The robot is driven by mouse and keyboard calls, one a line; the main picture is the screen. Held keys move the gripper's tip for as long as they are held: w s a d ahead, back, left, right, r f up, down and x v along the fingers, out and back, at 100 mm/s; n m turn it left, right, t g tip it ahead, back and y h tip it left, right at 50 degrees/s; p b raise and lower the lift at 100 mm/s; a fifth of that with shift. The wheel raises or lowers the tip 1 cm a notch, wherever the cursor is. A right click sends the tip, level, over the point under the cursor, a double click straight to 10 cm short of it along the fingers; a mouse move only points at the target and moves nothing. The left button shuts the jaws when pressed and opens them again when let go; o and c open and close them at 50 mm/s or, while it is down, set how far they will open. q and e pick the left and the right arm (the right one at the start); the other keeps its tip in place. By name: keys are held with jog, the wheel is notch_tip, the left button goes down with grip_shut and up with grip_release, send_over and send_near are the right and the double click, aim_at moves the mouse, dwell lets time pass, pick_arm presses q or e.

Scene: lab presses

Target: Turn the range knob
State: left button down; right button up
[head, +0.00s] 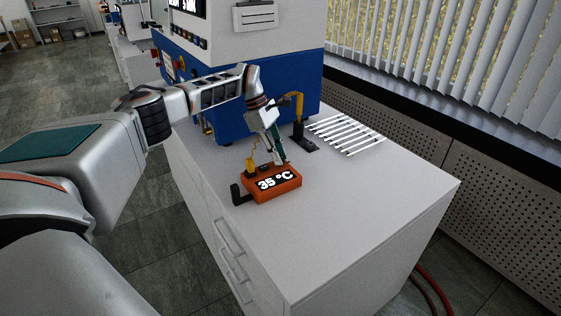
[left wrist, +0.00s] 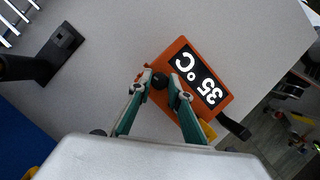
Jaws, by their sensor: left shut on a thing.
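An orange meter box (head: 272,188) with a lit display reading 35 °C stands on the white bench top. It also shows in the left wrist view (left wrist: 165,57). The range knob (left wrist: 160,81) is a small black round knob on the box's top, beside the display. My left gripper (head: 279,161) reaches down onto the box from above. In the left wrist view its two green-sided fingers (left wrist: 160,79) are closed on opposite sides of the knob. In the head view the fingers largely hide the knob. My right gripper is in neither view.
A blue and white press (head: 285,75) stands behind the box. A black stand with a yellow arm (head: 299,127) and several thin white strips (head: 346,134) are behind and right. A black bracket (head: 236,194) is at the box's left. The bench's front right is clear.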

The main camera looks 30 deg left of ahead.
pick_arm(q)
jog(key=shift+f+m+b, duration=0.2)
jog(key=shift+m+b, duration=0.5)
jog(key=shift+b, duration=0.15)
jog(key=shift+r+g, duration=0.15)
jog(key=shift+g, duration=0.15)
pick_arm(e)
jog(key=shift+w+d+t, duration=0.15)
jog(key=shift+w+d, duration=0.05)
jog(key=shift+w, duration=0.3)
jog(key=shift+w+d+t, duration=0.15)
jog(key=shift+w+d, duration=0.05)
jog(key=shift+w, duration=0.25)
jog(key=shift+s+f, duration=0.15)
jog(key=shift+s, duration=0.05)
pick_arm(q)
jog(key=c, duration=1.9)
grip_release()
jog(key=shift+o, duration=0.3)
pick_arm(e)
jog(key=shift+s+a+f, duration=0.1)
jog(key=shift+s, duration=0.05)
pick_arm(q)
jog(key=v, duration=1.2)
